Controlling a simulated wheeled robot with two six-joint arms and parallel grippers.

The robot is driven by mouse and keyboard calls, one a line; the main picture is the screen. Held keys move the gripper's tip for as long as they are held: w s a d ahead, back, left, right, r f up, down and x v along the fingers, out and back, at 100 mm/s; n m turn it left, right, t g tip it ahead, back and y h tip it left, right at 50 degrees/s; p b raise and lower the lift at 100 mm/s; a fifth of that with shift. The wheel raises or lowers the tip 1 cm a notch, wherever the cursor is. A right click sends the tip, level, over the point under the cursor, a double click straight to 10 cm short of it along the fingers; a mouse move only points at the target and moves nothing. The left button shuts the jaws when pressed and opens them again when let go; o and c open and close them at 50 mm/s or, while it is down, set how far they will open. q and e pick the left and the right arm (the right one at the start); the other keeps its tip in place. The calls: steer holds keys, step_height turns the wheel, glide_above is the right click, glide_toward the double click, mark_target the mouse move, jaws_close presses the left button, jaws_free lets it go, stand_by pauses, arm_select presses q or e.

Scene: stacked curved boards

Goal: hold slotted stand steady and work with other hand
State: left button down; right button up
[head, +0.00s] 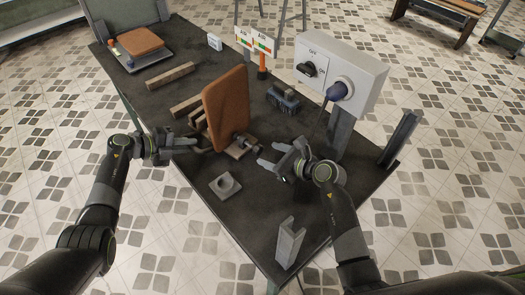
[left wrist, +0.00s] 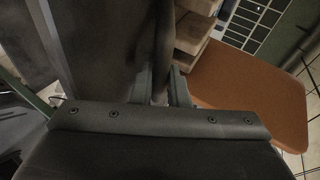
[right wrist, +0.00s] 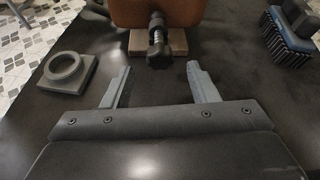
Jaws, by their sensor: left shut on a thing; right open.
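A brown curved board (head: 226,110) stands upright near the table's middle; its face also shows in the left wrist view (left wrist: 245,90). Beside its lower left are wooden slats of what looks like the slotted stand (head: 199,121), partly hidden by the board. My left gripper (head: 197,146) is shut at the stand's near left side, its grip mostly hidden; the stand's wood shows beyond its fingers (left wrist: 193,38). My right gripper (head: 273,158) is open and empty, facing a dark threaded knob (right wrist: 157,45) on a wooden block (right wrist: 175,42) at the board's foot, apart from it.
A grey ring block (head: 225,185) and an upright grey bracket (head: 289,243) stand in front. A dark blue brush (head: 284,98) lies behind, near a switch box (head: 340,75). Wooden bars (head: 170,75) and another brown board (head: 139,41) are further back. A dark post (head: 399,138) stands right.

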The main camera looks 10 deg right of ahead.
mark_target(260, 151)
steer(key=shift+x, duration=2.15)
steer(key=c, duration=1)
steer(key=shift+o, duration=0.2)
steer(key=m+g+y, duration=0.1)
steer(key=m, duration=0.2)
steer(key=shift+w+d+f+m+g+y, duration=0.1)
steer(key=shift+d+m+g+y, duration=0.05)
steer(key=shift+m+g+y, duration=0.2)
steer(key=shift+d+f+m+g+y, duration=0.1)
steer(key=shift+m+g+y, duration=0.45)
steer(key=shift+m+y, duration=0.85)
steer(key=shift+m+h, duration=0.25)
steer(key=shift+m, duration=0.2)
